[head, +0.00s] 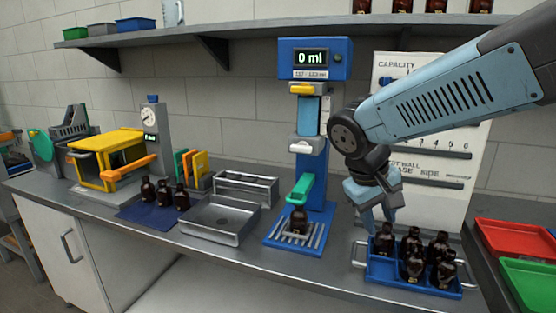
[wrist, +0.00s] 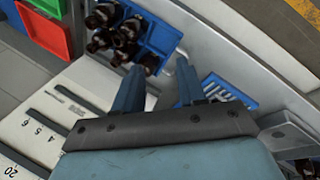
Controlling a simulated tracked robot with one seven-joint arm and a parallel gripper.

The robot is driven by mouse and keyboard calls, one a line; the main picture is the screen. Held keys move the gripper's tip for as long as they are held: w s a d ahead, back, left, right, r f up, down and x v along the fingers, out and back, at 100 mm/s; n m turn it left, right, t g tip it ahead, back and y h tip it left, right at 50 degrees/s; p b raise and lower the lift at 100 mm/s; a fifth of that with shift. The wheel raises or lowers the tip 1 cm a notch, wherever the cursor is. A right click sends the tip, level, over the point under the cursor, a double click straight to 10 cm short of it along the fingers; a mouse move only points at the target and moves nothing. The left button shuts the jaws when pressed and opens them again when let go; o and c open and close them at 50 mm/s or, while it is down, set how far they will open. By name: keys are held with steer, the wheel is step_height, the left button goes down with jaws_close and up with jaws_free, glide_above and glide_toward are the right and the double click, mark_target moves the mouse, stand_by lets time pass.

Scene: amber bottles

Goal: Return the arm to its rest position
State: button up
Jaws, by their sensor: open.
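My gripper (head: 377,215) hangs over the back left corner of a blue tray (head: 376,270) in the head view. The tray holds several amber bottles (head: 411,266). In the wrist view my gripper's fingers (wrist: 158,88) are apart with nothing between them. The tray (wrist: 160,35) and its bottles (wrist: 118,32) lie beyond the fingers, toward the top of that view. My arm (head: 440,105) reaches in from the right, in front of a white capacity board (head: 430,212).
A blue filling machine (head: 313,170) reading 0 ml stands left of my gripper, with one amber bottle (head: 299,220) on its grate. Red (head: 515,238) and green (head: 530,282) bins sit at right. A metal sink tray (head: 220,222) and three bottles on a dark blue mat (head: 150,212) are farther left.

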steer(key=s+d+r+m+t+y, duration=0.3)
steer(key=s+r+y, duration=0.1)
steer(key=s, duration=0.3)
steer(key=shift+d+r+t, duration=0.2)
steer(key=shift+r+t, duration=0.1)
steer(key=shift+t, duration=0.1)
steer(key=shift+o, duration=0.4)
